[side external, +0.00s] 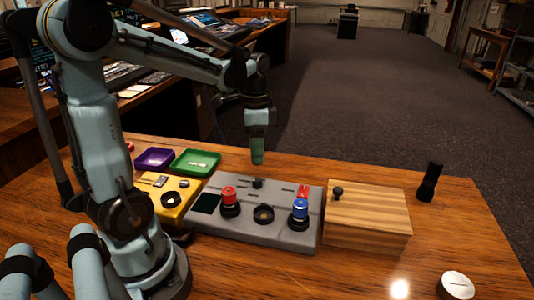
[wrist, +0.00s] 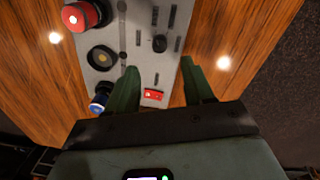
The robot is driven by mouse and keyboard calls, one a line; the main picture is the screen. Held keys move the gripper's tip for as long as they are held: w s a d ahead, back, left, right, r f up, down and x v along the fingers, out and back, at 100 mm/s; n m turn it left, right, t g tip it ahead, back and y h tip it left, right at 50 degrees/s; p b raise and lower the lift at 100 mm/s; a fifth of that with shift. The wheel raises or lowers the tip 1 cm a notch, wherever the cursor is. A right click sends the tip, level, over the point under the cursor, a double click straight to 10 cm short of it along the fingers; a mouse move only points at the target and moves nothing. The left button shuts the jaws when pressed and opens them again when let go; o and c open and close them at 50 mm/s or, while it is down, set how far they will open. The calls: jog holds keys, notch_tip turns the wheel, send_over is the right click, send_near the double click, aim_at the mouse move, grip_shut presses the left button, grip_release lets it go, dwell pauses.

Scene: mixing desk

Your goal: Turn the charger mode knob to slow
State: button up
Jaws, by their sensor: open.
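A grey panel (side external: 260,234) on the desk carries a red knob (side external: 229,194), a black round dial (side external: 263,214), a blue knob (side external: 300,208), a small black knob (side external: 258,183) and a red switch (side external: 303,190). A yellow box (side external: 172,213) left of it has a black dial (side external: 171,199). I cannot read which one is the charger mode knob. My gripper (side external: 257,160) is above the back of the panel. In the wrist view its green fingers (wrist: 159,66) are apart and empty, with the small black knob (wrist: 160,43) and red switch (wrist: 153,95) showing between or just beyond them.
A wooden box (side external: 370,225) with a small knob stands right of the panel. Purple (side external: 154,149) and green (side external: 196,153) trays lie behind the yellow box. A black upright object (side external: 429,182) and a pale disc (side external: 456,284) stand at the right. The desk between them is clear.

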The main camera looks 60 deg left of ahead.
aim_at(257, 179)
jog(key=shift+d+f, duration=0.2)
jog(key=shift+f, duration=3.8)
grip_shut()
jog(key=shift+s, duration=0.1)
jog(key=n, duration=1.1)
jog(key=shift+n+t, duration=0.3)
jog(key=shift+n, duration=0.1)
